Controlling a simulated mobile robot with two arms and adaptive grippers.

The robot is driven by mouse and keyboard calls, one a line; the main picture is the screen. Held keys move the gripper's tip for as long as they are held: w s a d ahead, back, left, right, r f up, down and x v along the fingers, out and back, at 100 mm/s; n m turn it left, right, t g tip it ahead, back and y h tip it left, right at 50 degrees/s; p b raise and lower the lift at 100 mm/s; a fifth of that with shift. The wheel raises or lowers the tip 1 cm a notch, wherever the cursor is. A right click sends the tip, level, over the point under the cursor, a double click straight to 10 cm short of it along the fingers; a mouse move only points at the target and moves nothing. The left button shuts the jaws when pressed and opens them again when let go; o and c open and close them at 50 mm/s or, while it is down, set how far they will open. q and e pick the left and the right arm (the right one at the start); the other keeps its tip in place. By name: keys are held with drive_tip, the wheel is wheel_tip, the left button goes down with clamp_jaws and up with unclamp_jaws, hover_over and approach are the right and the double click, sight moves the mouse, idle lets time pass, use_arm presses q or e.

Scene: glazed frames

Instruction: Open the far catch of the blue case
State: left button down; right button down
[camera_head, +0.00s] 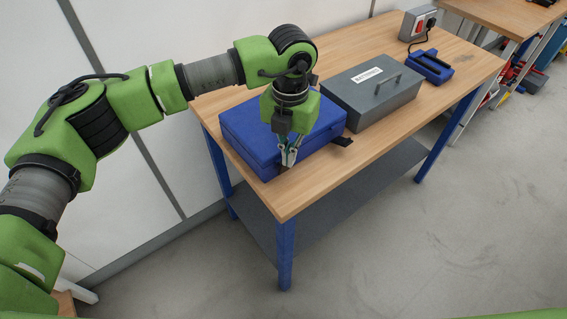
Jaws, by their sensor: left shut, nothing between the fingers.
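The blue case (248,129) lies closed on the wooden table at its left end. A black catch (343,141) sticks out from the front side of the case near its right corner. My left gripper (287,166) points down at the front side of the case, left of that catch. Its fingers are shut with nothing between them. The gripper and wrist hide part of the case's lid and front, so I cannot tell whether another catch is behind the fingers or whether they touch the case. My right gripper is not in view.
A grey metal box (384,99) with a label and handle stands right of the case. Behind it are a blue holder (430,66) and a grey switch box (417,22) with a cable. The table's front edge (380,147) has a narrow clear strip.

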use_arm(q)
drive_tip(key=shift+s+f, duration=0.15)
drive_tip(key=shift+f, duration=0.1)
idle(0.3)
drive_tip(key=shift+s+d+f+b, duration=0.3)
drive_tip(key=shift+s+b, duration=0.05)
drive_tip(key=shift+b, duration=0.2)
drive_tip(key=shift+w, duration=0.15)
drive_tip(key=shift+d+f, duration=0.1)
drive_tip(key=shift+f, duration=0.1)
drive_tip(key=shift+s+d+f+b, duration=0.25)
drive_tip(key=shift+s+f+b, duration=0.2)
drive_tip(key=shift+b, duration=0.25)
drive_tip(key=shift+r, duration=0.2)
wheel_tip(320, 180, up, 7)
drive_tip(key=p, duration=0.2)
drive_tip(key=shift+p, duration=0.3)
idle(0.3)
